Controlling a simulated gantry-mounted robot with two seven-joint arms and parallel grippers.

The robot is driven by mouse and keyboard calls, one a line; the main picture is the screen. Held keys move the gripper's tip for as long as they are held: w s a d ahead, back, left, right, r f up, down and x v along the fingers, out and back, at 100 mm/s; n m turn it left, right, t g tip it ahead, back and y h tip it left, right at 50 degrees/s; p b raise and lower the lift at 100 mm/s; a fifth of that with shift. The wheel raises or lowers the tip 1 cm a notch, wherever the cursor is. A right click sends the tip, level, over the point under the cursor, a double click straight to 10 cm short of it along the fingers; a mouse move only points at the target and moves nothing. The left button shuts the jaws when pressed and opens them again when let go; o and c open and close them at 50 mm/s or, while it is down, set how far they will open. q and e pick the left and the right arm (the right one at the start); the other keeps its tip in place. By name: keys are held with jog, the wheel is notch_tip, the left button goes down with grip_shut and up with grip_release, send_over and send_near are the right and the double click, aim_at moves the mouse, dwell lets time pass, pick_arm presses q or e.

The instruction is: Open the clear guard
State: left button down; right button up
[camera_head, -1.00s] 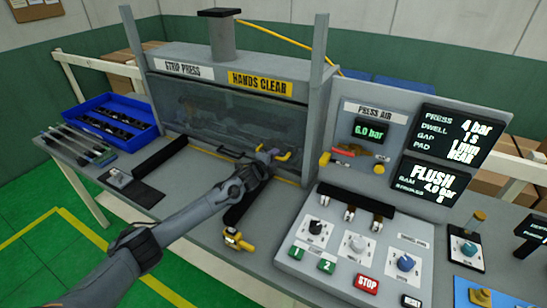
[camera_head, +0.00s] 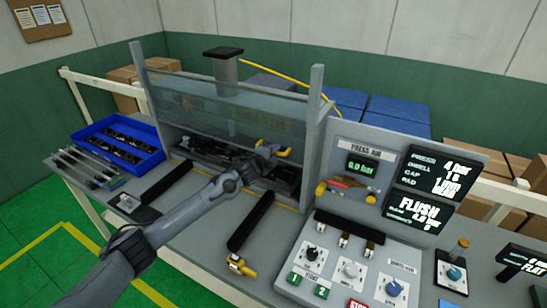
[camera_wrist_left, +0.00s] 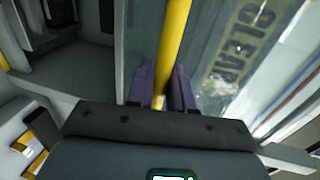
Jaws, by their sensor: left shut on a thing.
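The clear guard (camera_head: 195,100) is a see-through panel on the front of the press, between two grey posts. It stands raised, with the opening below it uncovered and dark tooling (camera_head: 215,152) showing inside. My left gripper (camera_head: 274,150) is shut on the guard's yellow handle (camera_head: 284,153) near the right post. In the left wrist view the purple fingers of my left gripper (camera_wrist_left: 163,82) close on the yellow handle (camera_wrist_left: 174,40). Most of the handle is hidden by my gripper in the head view. My right gripper is not in view.
The right post (camera_head: 313,130) stands close beside my left gripper. A control panel (camera_head: 345,262) with knobs and buttons lies to the right, below a display board (camera_head: 420,190). A blue tray (camera_head: 95,150) of dark parts is at the left. Black rails (camera_head: 250,222) lie on the bench.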

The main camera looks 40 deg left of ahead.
pick_arm(q)
notch_tip(320, 180, up, 2)
jog(key=shift+r+p, duration=0.1)
jog(key=shift+p, duration=0.2)
jog(key=c, duration=1.2)
grip_release()
jog(key=shift+o, duration=0.2)
jog(key=shift+s, duration=0.15)
jog(key=shift+s, duration=0.2)
jog(key=b+v, duration=0.1)
jog(key=v, duration=0.9)
